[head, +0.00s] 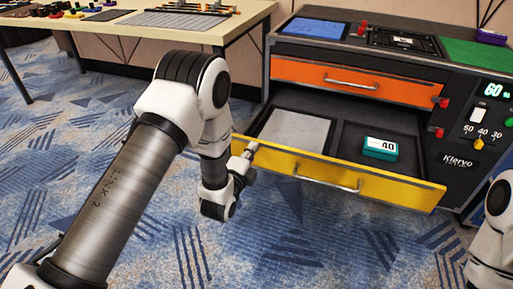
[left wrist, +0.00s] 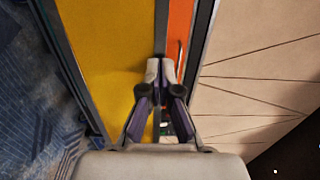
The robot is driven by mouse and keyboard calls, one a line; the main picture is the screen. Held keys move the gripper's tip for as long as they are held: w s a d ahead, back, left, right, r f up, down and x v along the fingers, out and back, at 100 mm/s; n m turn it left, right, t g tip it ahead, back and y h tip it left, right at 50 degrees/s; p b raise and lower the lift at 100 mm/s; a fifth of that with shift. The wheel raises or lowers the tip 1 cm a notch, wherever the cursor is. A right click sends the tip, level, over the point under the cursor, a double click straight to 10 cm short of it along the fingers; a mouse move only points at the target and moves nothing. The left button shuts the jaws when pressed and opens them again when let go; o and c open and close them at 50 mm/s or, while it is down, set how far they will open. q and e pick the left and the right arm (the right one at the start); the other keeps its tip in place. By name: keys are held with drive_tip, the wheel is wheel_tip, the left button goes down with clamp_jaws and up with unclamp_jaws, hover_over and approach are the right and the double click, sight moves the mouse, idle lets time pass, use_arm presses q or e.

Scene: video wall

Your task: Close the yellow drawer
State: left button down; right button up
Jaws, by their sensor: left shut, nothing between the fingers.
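The yellow drawer (head: 402,190) is pulled out of the dark cabinet, below a shut orange drawer (head: 350,80). Its yellow front has a silver bar handle (head: 325,181). Inside lie a grey flat panel (head: 295,132) and a teal box marked 40 (head: 380,148). My left gripper (head: 247,152) is shut and empty at the left end of the yellow front. In the left wrist view its fingertips (left wrist: 160,70) lie over the edge of the yellow front (left wrist: 110,55), close to the orange drawer (left wrist: 179,35). I cannot tell whether they touch. My right gripper is out of view.
The cabinet top holds a blue panel (head: 315,28) and a green panel (head: 474,54). Red knobs stick out at the cabinet's right side. A table (head: 110,30) with small items stands at the back left. Patterned carpet (head: 300,235) lies clear before the drawer.

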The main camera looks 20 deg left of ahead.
use_arm(q)
drive_tip(key=shift+w, duration=0.15)
drive_tip(key=shift+r, duration=0.1)
drive_tip(key=shift+w, duration=0.1)
